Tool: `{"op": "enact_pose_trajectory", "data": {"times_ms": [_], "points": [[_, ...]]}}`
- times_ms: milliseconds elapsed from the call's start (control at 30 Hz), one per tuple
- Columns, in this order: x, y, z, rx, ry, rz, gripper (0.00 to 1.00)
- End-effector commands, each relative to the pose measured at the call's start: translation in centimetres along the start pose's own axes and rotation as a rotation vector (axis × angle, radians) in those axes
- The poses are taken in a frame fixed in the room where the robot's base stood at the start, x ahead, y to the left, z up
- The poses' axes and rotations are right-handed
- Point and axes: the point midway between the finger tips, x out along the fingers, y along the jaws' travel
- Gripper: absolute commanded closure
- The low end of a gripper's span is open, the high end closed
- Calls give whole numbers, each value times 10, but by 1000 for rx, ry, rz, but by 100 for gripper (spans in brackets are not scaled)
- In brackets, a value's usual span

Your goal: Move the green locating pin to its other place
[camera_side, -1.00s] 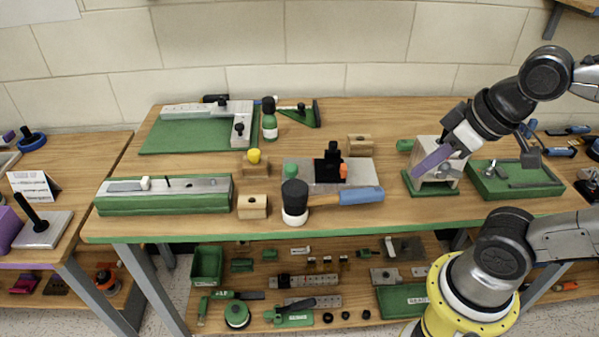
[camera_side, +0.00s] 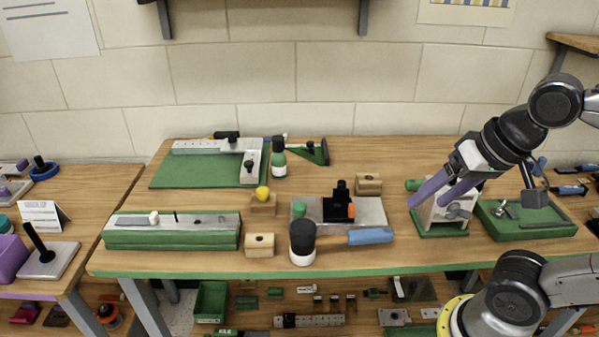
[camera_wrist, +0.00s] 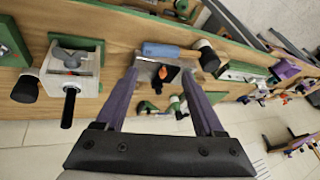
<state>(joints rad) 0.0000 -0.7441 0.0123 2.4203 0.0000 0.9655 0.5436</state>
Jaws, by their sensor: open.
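A green knob-like piece (camera_side: 299,209), which looks like the green locating pin, is at the left of a grey metal plate (camera_side: 372,212), beside a black clamp (camera_side: 339,202) with an orange part. I cannot tell how it is seated. In the wrist view, the plate and the black clamp (camera_wrist: 166,74) show between the spread fingers (camera_wrist: 159,72). I cannot make out the pin there; the right finger may hide it.
A mallet (camera_side: 302,240) with a blue handle lies before the plate. Wooden blocks stand nearby: one with a yellow knob (camera_side: 262,193), one bare at front (camera_side: 260,244), one behind (camera_side: 369,184). A long green-based fixture (camera_side: 172,231) is at left.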

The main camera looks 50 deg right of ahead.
Motion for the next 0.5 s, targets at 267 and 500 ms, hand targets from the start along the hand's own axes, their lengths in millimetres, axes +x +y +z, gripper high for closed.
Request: {"op": "enact_pose_trajectory", "data": {"times_ms": [267, 500], "points": [[-17, -33, -51, 651, -39, 39, 30], [-5, -72, -105, 1209, -74, 143, 30]]}}
